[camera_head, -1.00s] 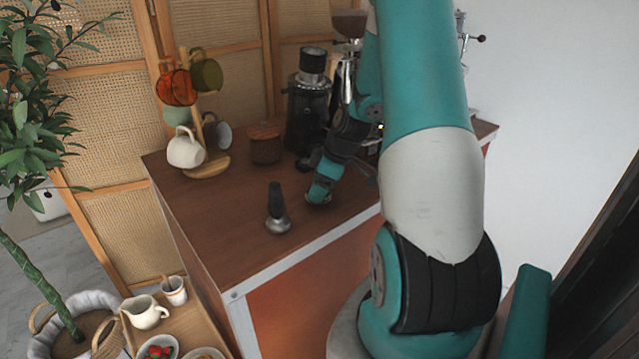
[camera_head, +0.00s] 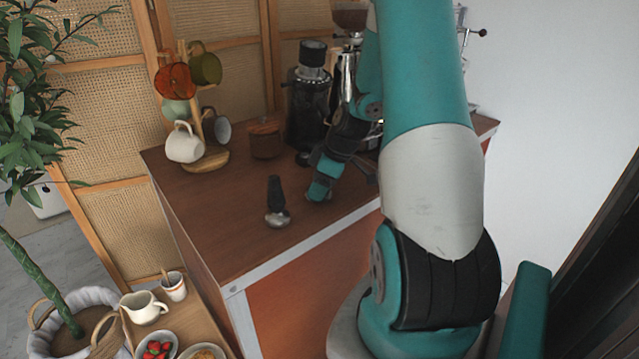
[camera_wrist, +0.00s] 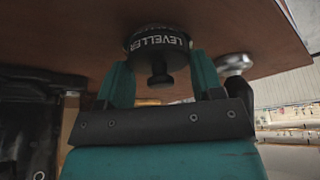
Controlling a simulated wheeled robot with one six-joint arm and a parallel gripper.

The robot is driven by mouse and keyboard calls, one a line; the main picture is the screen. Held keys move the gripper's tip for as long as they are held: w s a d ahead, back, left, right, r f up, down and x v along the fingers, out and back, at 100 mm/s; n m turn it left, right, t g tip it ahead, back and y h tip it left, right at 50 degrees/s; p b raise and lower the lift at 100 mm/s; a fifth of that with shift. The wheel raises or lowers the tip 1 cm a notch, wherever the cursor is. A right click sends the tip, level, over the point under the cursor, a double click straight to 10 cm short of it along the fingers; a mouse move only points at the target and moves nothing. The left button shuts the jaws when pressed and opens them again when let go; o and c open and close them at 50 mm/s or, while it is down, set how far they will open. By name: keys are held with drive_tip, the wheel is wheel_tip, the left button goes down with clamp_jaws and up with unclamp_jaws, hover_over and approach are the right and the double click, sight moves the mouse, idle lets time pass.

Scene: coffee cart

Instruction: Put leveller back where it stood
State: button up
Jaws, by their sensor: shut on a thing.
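The leveller (camera_wrist: 158,45), a dark round disc with white lettering and a small knob, sits between the two teal fingers of my gripper (camera_wrist: 160,80) in the wrist view. My gripper is shut on it. The brown counter top (camera_wrist: 225,25) lies right behind the disc; I cannot tell whether they touch. In the head view my gripper (camera_head: 318,194) is low over the counter (camera_head: 225,235), right of the tamper, and the leveller is not clearly visible there.
A black grinder (camera_head: 307,105), a wooden canister (camera_head: 265,139) and a mug tree (camera_head: 205,161) stand behind. The counter's front left is clear.

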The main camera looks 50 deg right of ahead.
drive_tip(key=o, duration=1.3)
drive_tip(key=v, duration=1.7)
drive_tip(key=shift+s+r, duration=0.1)
drive_tip(key=shift+r, duration=0.1)
